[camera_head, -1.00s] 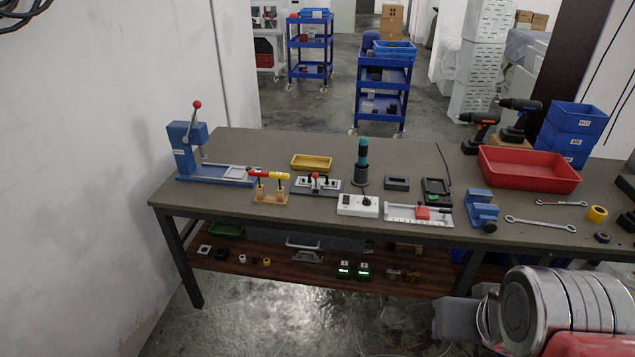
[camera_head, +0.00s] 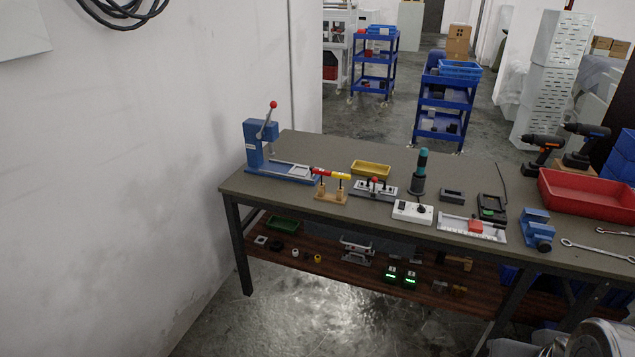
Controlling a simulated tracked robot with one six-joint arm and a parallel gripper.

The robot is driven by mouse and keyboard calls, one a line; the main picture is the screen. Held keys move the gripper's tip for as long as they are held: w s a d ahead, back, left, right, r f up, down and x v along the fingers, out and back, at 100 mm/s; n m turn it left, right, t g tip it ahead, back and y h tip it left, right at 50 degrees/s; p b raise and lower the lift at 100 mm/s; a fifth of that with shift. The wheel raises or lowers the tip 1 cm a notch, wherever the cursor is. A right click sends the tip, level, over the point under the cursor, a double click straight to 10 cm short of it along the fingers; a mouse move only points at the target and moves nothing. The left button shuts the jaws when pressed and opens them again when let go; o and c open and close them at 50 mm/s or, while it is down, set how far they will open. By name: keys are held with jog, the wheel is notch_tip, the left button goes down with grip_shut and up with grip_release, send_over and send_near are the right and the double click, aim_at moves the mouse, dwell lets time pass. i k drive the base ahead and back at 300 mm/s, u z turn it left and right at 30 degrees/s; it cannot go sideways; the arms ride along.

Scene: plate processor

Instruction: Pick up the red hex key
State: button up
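The red hex key (camera_head: 321,171) has a red T-shaped handle and stands upright in a small wooden holder (camera_head: 331,195) on the workbench, left of centre. A yellow-handled key (camera_head: 341,175) stands right beside it in the same holder. The lower shafts are thin and partly hidden by the holder. My gripper's fingers do not show. Only a shiny metal part of my arm and a grey part show at the bottom right corner, far from the holder.
A blue arbor press (camera_head: 254,145) stands left of the holder. A fixture (camera_head: 372,190), a yellow tray (camera_head: 370,167) and a white box (camera_head: 411,211) are to its right. The workbench (camera_head: 245,186) has a shelf below. A wall is at left, with open floor in front.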

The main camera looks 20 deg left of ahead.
aim_at(321, 172)
jog(key=k, duration=0.35)
jog(key=u, duration=0.55)
jog(key=i, duration=0.85)
jog(key=u, duration=1.2)
jog(key=i, duration=1.65)
jog(key=z, duration=0.25)
jog(key=i, duration=1)
jog(key=z, duration=0.5)
